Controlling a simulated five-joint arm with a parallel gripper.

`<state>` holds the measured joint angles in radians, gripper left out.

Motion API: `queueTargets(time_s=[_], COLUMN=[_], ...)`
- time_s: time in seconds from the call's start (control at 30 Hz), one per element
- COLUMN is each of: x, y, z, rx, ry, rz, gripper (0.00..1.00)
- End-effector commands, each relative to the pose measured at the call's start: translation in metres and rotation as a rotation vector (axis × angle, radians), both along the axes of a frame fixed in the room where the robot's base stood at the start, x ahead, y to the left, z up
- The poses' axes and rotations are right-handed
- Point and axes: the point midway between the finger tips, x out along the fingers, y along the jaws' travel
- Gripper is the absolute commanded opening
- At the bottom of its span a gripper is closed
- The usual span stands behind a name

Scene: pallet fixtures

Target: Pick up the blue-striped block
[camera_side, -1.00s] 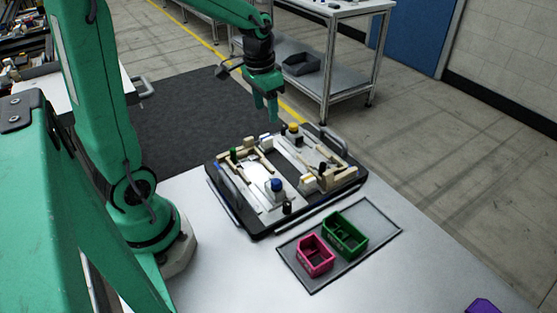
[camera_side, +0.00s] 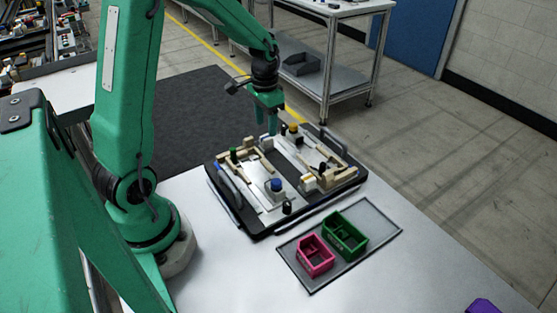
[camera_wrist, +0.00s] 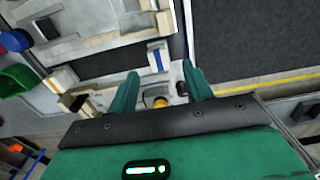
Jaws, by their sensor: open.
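The blue-striped block (camera_wrist: 157,57) is white with a blue stripe across its top. In the wrist view it stands just beyond my fingertips, near the middle of the frame. In the side view a small part of what appears to be it (camera_side: 265,142) shows beneath my fingers, which partly hide it. My gripper (camera_side: 265,128) is open and empty, pointing down over the far side of the pallet fixture (camera_side: 245,230). In the wrist view my gripper (camera_wrist: 160,80) has its two green fingers spread apart, with a yellow button (camera_wrist: 160,101) seen between them.
The fixture carries a blue button (camera_side: 276,185), a green knob (camera_side: 233,152), tan blocks and handles at its ends. A grey tray (camera_side: 372,222) holds a pink bin (camera_side: 314,262) and a green bin (camera_side: 346,240).

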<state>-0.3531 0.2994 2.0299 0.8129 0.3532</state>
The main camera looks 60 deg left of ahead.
Motion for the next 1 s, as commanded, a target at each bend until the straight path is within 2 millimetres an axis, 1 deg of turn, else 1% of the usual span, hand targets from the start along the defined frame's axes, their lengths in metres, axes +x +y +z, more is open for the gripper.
queueTargets(time_s=[0.07, 0.33, 0.47, 0.6, 0.73, 0.83, 1.0], x=[0.000, 0.000, -0.001, -0.001, -0.001, -0.001, 0.000], y=[0.000, -0.001, -0.001, -0.002, -0.002, -0.002, -0.002], z=[-0.004, -0.009, -0.019, -0.037, -0.049, -0.055, -0.056], rx=[0.000, -0.001, -0.001, -0.001, -0.001, 0.000, 0.000], ry=[0.001, 0.001, 0.002, 0.003, 0.002, 0.001, -0.001], rz=[0.000, 0.000, 0.000, 0.000, 0.000, 0.000, 0.000], gripper=[0.50, 0.50, 0.50, 0.50, 0.50, 0.50, 0.50])
